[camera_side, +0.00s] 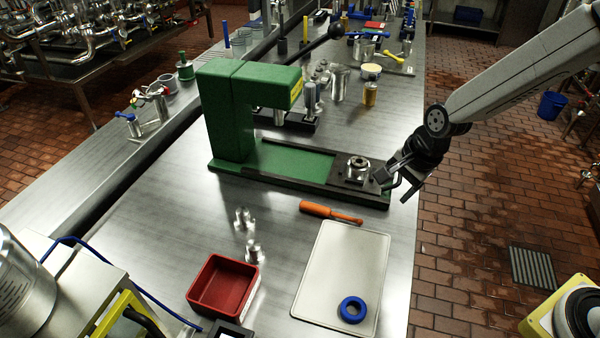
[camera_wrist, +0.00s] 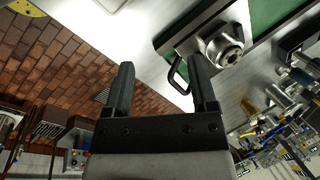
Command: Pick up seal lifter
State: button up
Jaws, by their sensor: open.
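The seal lifter appears to be the orange-handled tool (camera_side: 330,212) lying flat on the steel bench in the side view, in front of the green press and just behind the white board. Its thick handle end points left and its thin end points right. It does not show in the wrist view. My gripper (camera_side: 393,186) is open and empty at the right end of the press base, above and to the right of the tool.
The green press (camera_side: 228,110) carries a metal fitting (camera_side: 357,168) on its sliding plate, close to my gripper; the fitting also shows in the wrist view (camera_wrist: 222,48). A white board (camera_side: 342,270) holds a blue ring (camera_side: 352,310). A red tray (camera_side: 223,287) stands left.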

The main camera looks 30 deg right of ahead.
aim_at(319, 207)
jog(key=w+a+m, duration=0.2)
jog(key=m, duration=0.1)
jog(key=w+a+f+m+y, duration=0.1)
jog(key=w+a+m, duration=0.1)
jog(key=a+m, duration=0.1)
jog(key=w+a+f+m, duration=0.1)
jog(key=w+a+m, duration=0.1)
jog(key=m, duration=0.3)
jog(key=shift+a+f, duration=0.1)
jog(key=shift+a, duration=0.35)
jog(key=shift+w+a+f+m+y, duration=0.15)
jog(key=shift+w+a+m, duration=0.15)
jog(key=shift+m, duration=0.2)
jog(key=shift+w+a+m+y, duration=0.15)
jog(key=shift+a+m, duration=0.2)
jog(key=shift+m, duration=0.15)
jog(key=shift+f, duration=0.1)
jog(key=shift+x, duration=1.2)
jog(key=shift+w+f, duration=0.1)
jog(key=shift+w+x, duration=0.2)
jog(key=shift+x, duration=2.3)
jog(key=shift+a, duration=0.1)
grip_shut()
